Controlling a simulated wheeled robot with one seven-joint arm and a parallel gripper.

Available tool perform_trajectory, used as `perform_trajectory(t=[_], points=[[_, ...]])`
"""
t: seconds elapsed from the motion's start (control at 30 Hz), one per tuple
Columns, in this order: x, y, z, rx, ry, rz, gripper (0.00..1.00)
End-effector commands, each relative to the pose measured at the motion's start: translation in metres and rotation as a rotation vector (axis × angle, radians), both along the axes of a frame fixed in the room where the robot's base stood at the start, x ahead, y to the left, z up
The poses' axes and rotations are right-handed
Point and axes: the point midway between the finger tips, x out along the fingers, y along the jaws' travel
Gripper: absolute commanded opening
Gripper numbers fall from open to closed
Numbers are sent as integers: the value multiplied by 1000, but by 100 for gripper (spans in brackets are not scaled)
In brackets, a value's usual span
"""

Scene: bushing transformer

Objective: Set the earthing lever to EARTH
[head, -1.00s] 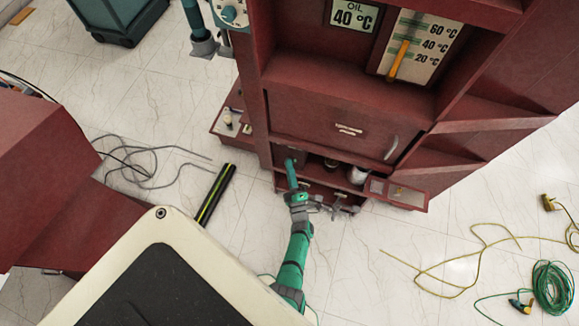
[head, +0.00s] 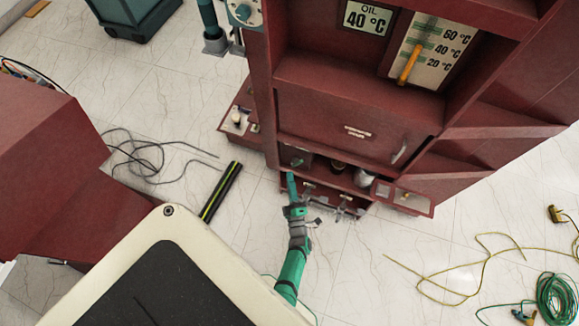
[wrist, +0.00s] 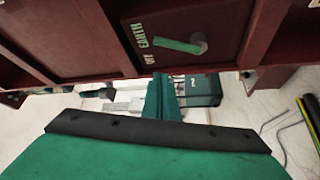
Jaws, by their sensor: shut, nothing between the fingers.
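The earthing lever (wrist: 178,45) has a green handle on a grey round pivot, on a dark red panel in the wrist view. Its handle lies nearly level, with its free end pointing left at the word EARTH (wrist: 139,35); the word OFF (wrist: 149,57) is just below. In the head view the lever (head: 297,161) is a small green spot in the cabinet's low opening. My gripper (wrist: 161,98) is shut and empty, below the lever in the wrist view and apart from it. In the head view my gripper (head: 291,178) is just in front of the opening.
The red cabinet (head: 350,115) stands over the low opening, with a shelf edge (wrist: 70,75) close above my gripper in the wrist view. A black and yellow tube (head: 221,190) and dark cables (head: 150,160) lie on the floor at left. Yellow and green cables (head: 555,295) lie at right.

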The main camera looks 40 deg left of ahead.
Motion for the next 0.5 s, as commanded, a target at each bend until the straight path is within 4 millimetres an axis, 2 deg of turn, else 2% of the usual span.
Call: perform_trajectory(t=[0.2, 0.5], points=[[-22, -19, -7, 1, 0, 8, 0], [-28, -26, -8, 0, -1, 9, 0]])
